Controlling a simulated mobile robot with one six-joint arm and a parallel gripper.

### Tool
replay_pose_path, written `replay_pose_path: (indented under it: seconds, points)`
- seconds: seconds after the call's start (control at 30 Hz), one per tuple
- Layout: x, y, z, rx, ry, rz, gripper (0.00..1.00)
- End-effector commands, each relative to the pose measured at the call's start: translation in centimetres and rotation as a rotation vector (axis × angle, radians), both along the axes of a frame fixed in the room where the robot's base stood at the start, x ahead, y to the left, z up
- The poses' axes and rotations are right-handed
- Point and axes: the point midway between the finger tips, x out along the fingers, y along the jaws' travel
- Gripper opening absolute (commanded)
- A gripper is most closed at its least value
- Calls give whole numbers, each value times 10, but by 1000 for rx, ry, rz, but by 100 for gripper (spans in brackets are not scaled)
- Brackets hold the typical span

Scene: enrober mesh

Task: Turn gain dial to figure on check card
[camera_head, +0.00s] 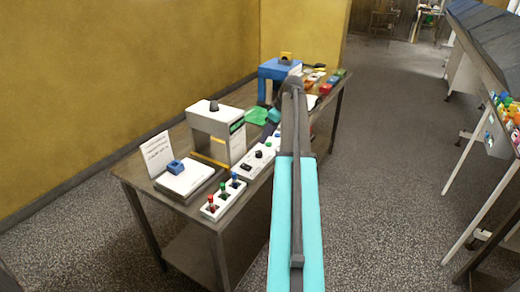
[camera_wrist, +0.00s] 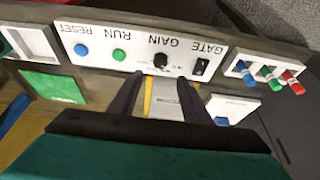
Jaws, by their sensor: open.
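The gain dial (camera_wrist: 161,59) is a small black knob on a white control panel (camera_wrist: 92,30). Its label GAIN appears upside down in the wrist view. The panel also shows in the head view (camera_head: 246,165), on the table. My gripper (camera_wrist: 158,88) is open and empty; its dark fingers stand apart, with the dial just beyond their tips in the picture. I cannot tell the remaining distance or the dial's setting. A white card (camera_head: 157,152) with printed lines, likely the check card, stands upright at the table's left end; its text is too small to read.
The panel also bears a blue button (camera_wrist: 81,50), a green button (camera_wrist: 119,54) and a black GATE switch (camera_wrist: 201,67). A rack of coloured pegs (camera_head: 222,200) stands beside it. A grey machine (camera_head: 216,130) and a blue stand (camera_head: 280,72) are behind. Floor right of the table is clear.

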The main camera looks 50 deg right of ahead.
Motion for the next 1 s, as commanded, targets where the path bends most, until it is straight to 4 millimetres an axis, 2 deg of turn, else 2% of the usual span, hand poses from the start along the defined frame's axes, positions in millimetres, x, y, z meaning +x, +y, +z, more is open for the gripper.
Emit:
replay_pose_path:
  seconds: [0.7, 1.0]
  points:
    - [32, 8, -75, 1, 1, 3, 44]
    - [38, 11, -92, 0, 0, 2, 44]
